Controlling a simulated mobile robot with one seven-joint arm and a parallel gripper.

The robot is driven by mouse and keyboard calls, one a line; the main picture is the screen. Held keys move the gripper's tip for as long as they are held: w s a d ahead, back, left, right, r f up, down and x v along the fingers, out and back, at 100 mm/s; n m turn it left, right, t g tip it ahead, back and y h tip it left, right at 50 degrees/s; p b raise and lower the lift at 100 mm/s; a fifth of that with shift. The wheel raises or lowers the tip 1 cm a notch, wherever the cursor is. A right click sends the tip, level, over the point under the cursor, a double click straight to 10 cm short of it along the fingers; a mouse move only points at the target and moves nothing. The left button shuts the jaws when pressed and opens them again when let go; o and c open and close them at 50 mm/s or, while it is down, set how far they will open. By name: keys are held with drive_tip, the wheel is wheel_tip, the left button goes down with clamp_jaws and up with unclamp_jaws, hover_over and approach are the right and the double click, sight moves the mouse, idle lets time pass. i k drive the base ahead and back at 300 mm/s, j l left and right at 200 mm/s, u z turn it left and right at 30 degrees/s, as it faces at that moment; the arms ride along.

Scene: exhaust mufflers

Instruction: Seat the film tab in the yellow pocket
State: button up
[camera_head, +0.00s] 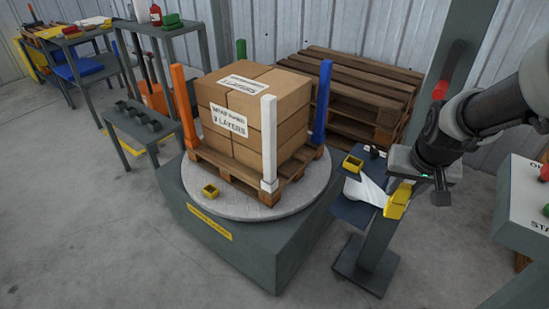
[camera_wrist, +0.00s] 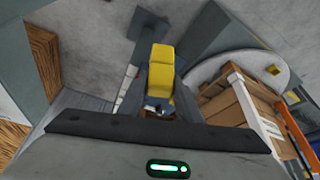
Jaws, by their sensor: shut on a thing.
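My gripper (camera_head: 412,184) is at the right in the head view, beside the grey post. It is shut on the yellow film tab (camera_head: 397,200). White film (camera_head: 369,190) runs from the tab toward the small stand. In the wrist view the tab (camera_wrist: 160,72) stands out ahead of the fingers (camera_wrist: 160,106), which partly hide its near end. A small open yellow pocket (camera_head: 210,190) sits on the turntable's near left rim, apart from the tab. It also shows in the wrist view (camera_wrist: 273,69). Another yellow open box (camera_head: 352,163) is on the stand.
Stacked cartons (camera_head: 252,120) stand on a pallet on the round turntable (camera_head: 235,205), with orange, white, blue and green corner posts. The grey post (camera_head: 385,235) and a control box (camera_head: 525,200) flank my arm.

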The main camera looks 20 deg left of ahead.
sight(217, 197)
drive_tip(key=i+j, duration=0.1)
drive_tip(key=j, duration=1.2)
drive_tip(key=i+j, duration=0.15)
drive_tip(key=j, duration=1.1)
drive_tip(key=i+u, duration=0.05)
